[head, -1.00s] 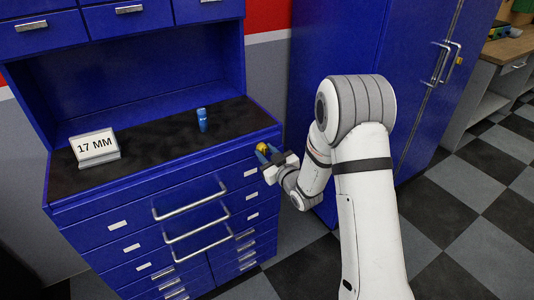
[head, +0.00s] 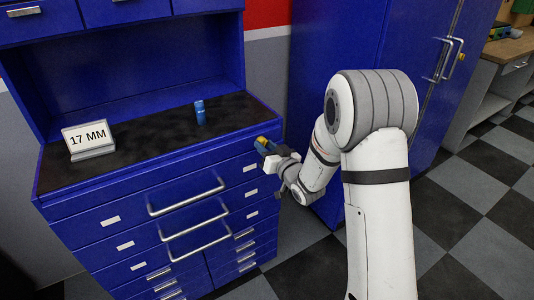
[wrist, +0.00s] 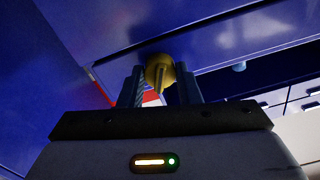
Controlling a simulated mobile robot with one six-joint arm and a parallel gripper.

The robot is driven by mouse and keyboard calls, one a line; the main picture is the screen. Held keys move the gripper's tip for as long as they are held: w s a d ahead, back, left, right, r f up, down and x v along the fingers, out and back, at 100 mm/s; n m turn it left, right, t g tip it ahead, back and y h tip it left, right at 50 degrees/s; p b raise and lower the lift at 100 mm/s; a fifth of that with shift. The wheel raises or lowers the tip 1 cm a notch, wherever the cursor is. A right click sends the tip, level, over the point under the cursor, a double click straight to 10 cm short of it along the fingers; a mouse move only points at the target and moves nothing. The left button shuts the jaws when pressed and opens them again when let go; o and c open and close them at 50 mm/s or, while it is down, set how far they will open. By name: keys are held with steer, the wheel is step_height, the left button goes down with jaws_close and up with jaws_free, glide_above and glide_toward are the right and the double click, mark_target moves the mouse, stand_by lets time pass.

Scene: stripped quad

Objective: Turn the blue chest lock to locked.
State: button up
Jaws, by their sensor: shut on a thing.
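The blue chest (head: 78,203) stands at the left, with a dark top and several drawers. Its lock, a yellow brass-coloured knob (wrist: 158,64) with a raised grip, sits on the chest's front face. In the head view the lock (head: 262,140) shows as a small yellow spot near the chest's upper right front corner, partly hidden by my gripper (head: 265,146). In the wrist view my gripper (wrist: 161,84) has its two dark fingers on either side of the lock's grip, shut on it. I cannot read any locked or unlocked mark.
A small blue cylinder (head: 200,111) and a "17 MM" sign (head: 88,140) stand on the chest top. Bar handles (head: 187,196) stick out from the drawers, left of my gripper. A tall blue cabinet (head: 330,75) stands behind my arm. The checkered floor at the right is open.

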steer(key=m+b, duration=0.2)
steer(key=m, duration=0.4)
steer(key=shift+m+b, duration=0.3)
steer(key=shift+b, duration=0.05)
steer(key=m, duration=0.6)
steer(key=shift+r, duration=0.15)
steer(key=o, duration=1)
steer(key=shift+c, duration=0.2)
steer(key=shift+d, duration=0.1)
steer(key=v, duration=0.7)
steer(key=shift+s+d+b, duration=0.15)
steer(key=shift+s+b, duration=0.1)
steer(key=shift+b, duration=0.1)
